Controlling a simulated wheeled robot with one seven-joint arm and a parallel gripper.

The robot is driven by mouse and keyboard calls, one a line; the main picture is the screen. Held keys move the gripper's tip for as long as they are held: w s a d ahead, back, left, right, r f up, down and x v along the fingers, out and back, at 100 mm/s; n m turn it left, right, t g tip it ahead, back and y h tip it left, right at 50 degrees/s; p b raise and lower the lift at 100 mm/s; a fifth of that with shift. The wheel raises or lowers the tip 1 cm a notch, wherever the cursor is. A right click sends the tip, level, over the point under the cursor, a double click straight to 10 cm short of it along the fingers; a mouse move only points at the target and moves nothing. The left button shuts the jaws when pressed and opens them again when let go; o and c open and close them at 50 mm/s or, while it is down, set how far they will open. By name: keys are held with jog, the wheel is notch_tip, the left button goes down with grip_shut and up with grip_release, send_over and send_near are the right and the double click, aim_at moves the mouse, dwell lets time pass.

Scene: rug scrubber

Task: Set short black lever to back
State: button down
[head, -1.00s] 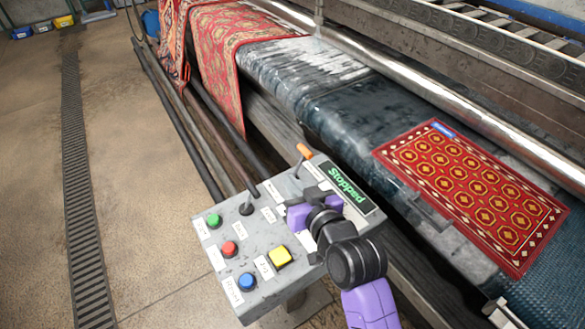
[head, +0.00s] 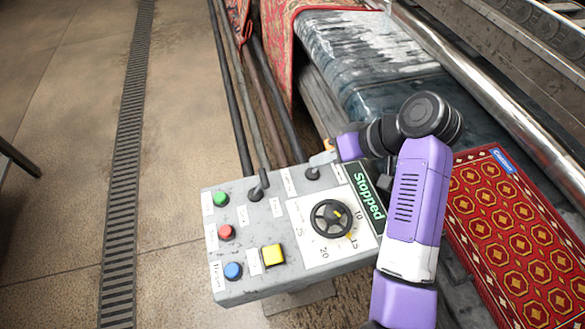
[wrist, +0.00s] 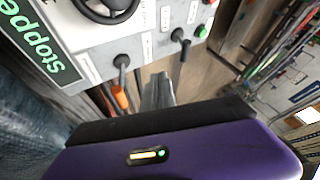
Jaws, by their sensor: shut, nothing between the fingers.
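The short black lever (head: 260,182) stands near the back edge of the grey control panel (head: 240,290), between the green button and the orange-tipped lever. In the head view its shaft leans up and slightly right. The black lever also shows in the wrist view (wrist: 182,62), right of my gripper. My gripper (wrist: 158,82) is shut and empty, close beside the orange-tipped lever (wrist: 120,90), apart from the black lever. In the head view my gripper's grey fingers (head: 322,158) partly cover the orange-tipped lever, so I cannot tell whether they touch it.
The panel carries a black dial (head: 332,218), a "Stopped" display (head: 369,196), and green, red, blue and yellow buttons. A red patterned rug (head: 520,240) lies on the machine at right. Dark rails (head: 240,110) run behind the panel. Open floor lies at left.

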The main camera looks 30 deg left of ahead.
aim_at(260, 185)
jog(key=shift+s+d+f, duration=0.1)
jog(key=shift+s+d, duration=0.1)
jog(key=shift+d, duration=0.05)
jog(key=x, duration=1)
jog(key=shift+s+a+f+p, duration=0.1)
jog(key=shift+s+p, duration=0.1)
jog(key=shift+p, duration=0.2)
jog(key=shift+s+a+r+p, duration=0.25)
jog(key=shift+s+a+p, duration=0.1)
jog(key=shift+s, duration=0.15)
jog(key=shift+s+a+r+p, duration=0.2)
jog(key=shift+s+a+p, duration=0.05)
jog(key=shift+s+a, duration=0.6)
jog(key=shift+s, duration=0.05)
